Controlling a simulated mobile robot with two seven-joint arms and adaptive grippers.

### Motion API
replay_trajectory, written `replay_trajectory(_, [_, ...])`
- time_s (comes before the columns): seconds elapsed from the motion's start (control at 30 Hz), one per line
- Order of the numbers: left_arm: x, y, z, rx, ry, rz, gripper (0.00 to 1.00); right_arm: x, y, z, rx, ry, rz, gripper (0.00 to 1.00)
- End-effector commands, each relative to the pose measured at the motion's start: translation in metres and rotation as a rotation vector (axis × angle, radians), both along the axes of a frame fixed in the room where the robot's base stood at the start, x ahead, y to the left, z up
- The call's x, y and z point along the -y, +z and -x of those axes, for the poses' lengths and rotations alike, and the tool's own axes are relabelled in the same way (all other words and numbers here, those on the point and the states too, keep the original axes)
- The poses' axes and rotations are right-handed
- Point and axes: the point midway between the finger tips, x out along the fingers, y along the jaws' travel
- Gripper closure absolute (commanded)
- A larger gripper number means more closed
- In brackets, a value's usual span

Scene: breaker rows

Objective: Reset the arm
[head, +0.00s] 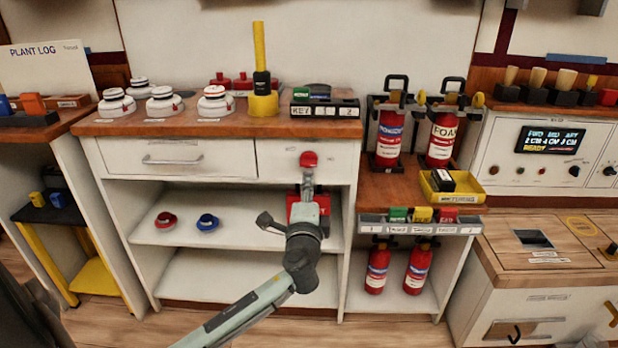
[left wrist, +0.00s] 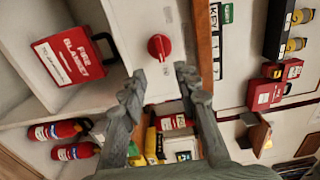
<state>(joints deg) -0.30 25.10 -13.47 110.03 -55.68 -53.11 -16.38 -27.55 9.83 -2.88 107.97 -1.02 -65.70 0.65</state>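My left gripper (head: 308,182) is raised in front of the right-hand drawer of the white cabinet. In the left wrist view its two fingers (left wrist: 160,76) are spread apart with nothing between them. A red knob (head: 309,160) on the drawer front lies just beyond the fingertips. In the left wrist view the red knob (left wrist: 159,47) sits ahead of the gap, apart from both fingers. My right gripper does not show in either view.
A red fire blanket box (left wrist: 73,57) stands on the shelf below the drawer, partly behind my gripper. Fire extinguishers (head: 389,137) stand to the right. The countertop above holds white detectors (head: 164,103) and a yellow post (head: 259,50). Red and blue pieces (head: 207,222) lie on the shelf.

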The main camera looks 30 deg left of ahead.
Motion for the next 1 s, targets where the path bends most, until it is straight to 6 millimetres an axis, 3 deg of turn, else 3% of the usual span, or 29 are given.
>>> replay_trajectory(0.2, [0.011, 0.0, 0.018, 0.001, 0.001, 0.001, 0.69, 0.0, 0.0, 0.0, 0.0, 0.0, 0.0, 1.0])
replay_trajectory(0.8, [0.011, -0.003, 0.02, -0.004, 0.002, 0.007, 0.69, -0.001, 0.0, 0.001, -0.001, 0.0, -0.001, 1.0])
replay_trajectory(0.87, [0.011, -0.013, 0.022, -0.019, 0.006, 0.035, 0.69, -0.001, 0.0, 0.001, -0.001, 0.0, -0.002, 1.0])
replay_trajectory(0.93, [0.009, -0.036, 0.029, -0.054, 0.018, 0.105, 0.69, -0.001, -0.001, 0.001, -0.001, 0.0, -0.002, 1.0])
replay_trajectory(1.0, [0.008, -0.072, 0.043, -0.109, 0.041, 0.213, 0.69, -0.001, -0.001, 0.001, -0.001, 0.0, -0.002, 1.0])
